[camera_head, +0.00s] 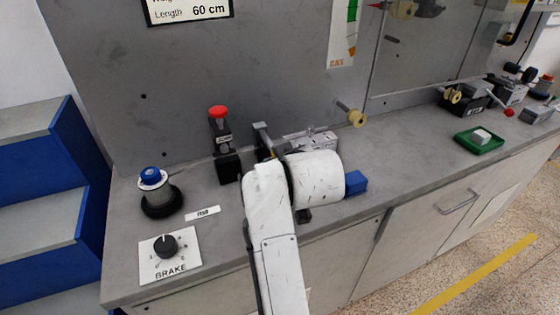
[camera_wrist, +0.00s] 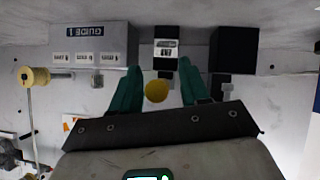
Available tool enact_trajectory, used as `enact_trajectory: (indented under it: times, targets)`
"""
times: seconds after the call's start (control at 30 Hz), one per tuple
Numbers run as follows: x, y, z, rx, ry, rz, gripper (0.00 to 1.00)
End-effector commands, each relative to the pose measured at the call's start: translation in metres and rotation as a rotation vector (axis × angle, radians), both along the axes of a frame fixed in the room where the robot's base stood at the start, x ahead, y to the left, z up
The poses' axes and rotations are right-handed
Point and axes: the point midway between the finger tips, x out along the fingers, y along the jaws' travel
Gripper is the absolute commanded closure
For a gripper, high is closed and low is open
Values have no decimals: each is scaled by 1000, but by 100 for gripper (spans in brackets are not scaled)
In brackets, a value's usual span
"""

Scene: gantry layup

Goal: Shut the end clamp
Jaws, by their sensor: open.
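My gripper (camera_wrist: 159,75) is open in the wrist view, with its two green fingers apart. A round yellow knob (camera_wrist: 156,91) shows between the fingers, with a gap on each side. Just beyond the fingertips is a small black fixture with a white label (camera_wrist: 166,48), which looks like the end clamp; its label is unreadable. I cannot tell whether the knob joins it. In the head view an upright grey bracket (camera_head: 263,138) stands there, partly behind my white arm. My arm hides the gripper, the knob and most of the fixture in that view.
A grey block marked GUIDE 1 (camera_wrist: 90,50) is beside the fixture, with a black block (camera_wrist: 235,50) on its other side. A red-topped black device (camera_head: 219,130), a blue block (camera_head: 355,182) and a green tray (camera_head: 479,145) are on the bench. Bare bench lies before the tray.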

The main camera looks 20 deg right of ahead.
Motion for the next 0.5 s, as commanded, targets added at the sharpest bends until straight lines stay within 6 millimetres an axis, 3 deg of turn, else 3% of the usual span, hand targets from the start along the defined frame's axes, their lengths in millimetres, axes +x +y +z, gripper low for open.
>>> enact_trajectory:
  times: [0.27,0.5]
  targets:
    - [-12,2,10,-1,-4,1,55]
    - [-50,7,35,-1,-5,2,55]
